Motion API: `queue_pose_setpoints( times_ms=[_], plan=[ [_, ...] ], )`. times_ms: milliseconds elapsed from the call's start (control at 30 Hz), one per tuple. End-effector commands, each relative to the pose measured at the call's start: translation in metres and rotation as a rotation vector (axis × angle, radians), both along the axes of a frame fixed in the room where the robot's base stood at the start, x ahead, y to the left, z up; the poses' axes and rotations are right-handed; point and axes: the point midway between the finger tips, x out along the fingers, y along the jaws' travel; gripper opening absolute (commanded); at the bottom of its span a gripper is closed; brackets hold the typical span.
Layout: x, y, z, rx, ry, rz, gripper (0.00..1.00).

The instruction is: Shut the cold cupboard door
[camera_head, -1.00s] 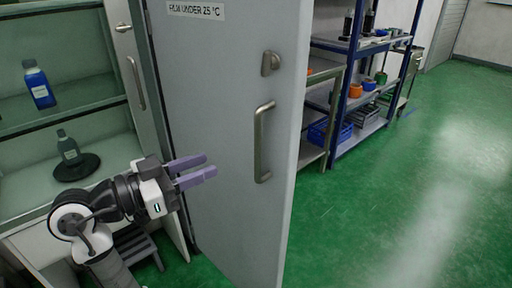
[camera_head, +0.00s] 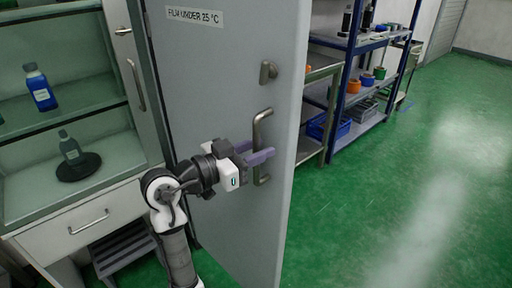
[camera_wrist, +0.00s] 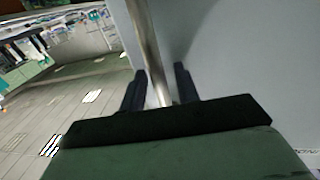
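The grey cold cupboard door (camera_head: 205,85), labelled "FILM UNDER 25 °C", stands open in the head view. It has a vertical metal bar handle (camera_head: 261,120) near its right edge and a small latch knob (camera_head: 268,72) above. My gripper (camera_head: 262,158) is at the handle's lower half, its purple fingers pointing right. In the wrist view the handle bar (camera_wrist: 146,40) runs between the two fingers (camera_wrist: 160,85), with a narrow gap on each side. The gripper is open around the bar, not visibly clamped. The cupboard's inside is hidden behind the door.
A glass-fronted cabinet with a blue bottle (camera_head: 40,88), a grey bottle (camera_head: 69,148) on a black disc and a drawer (camera_head: 85,222) stands at left. A blue-framed shelf rack (camera_head: 345,85) stands behind the door. Green floor (camera_head: 400,210) is clear at right.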

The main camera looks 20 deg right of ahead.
Motion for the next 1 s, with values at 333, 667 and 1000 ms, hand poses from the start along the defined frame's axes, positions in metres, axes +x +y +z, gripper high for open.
queue_pose_setpoints(
  times_ms=[333, 667, 1000],
  plan=[
    [0.000, 0.000, 0.000, 0.000, 0.000, 0.000, 0.04],
    [0.000, 0.000, 0.000, 0.000, 0.000, 0.001, 0.00],
    [0.014, -0.039, 0.001, 0.000, 0.000, 0.074, 0.00]
  ],
)
